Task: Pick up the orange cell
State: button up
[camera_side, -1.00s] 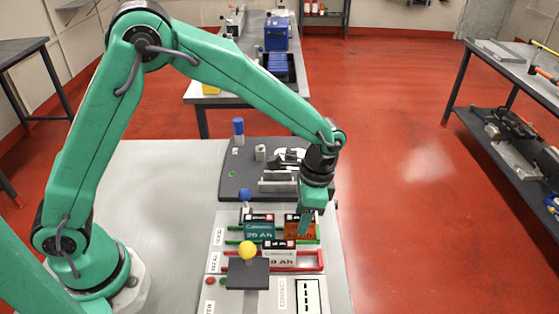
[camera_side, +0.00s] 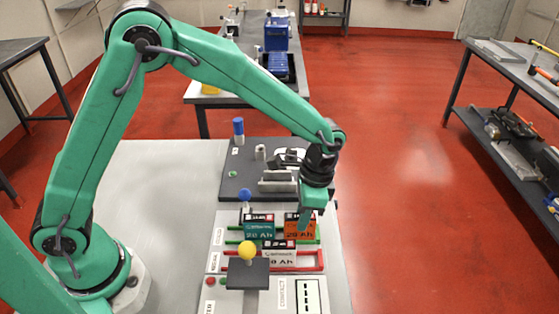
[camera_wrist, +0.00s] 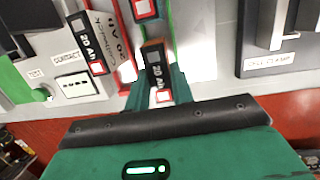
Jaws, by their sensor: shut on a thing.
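The orange cell (camera_side: 294,229) stands in the green-railed row at the right, next to a teal cell (camera_side: 257,230). My gripper (camera_side: 307,217) is over its right part, pointing down, and its fingers cover some of its face. In the wrist view the cell (camera_wrist: 156,66) shows a dark top marked 20 Ah and an orange edge, between the green fingers of my gripper (camera_wrist: 158,85). The jaws are shut on it. I cannot tell whether its base is clear of the rack.
A white cell (camera_side: 279,259) sits in the red-railed row in front. A yellow ball-topped post (camera_side: 248,250) and a blue-topped one (camera_side: 245,196) stand to the left. A dark plate with a metal fixture (camera_side: 277,183) lies behind. The bench at left is bare.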

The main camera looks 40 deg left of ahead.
jog(key=shift+r, duration=2.3)
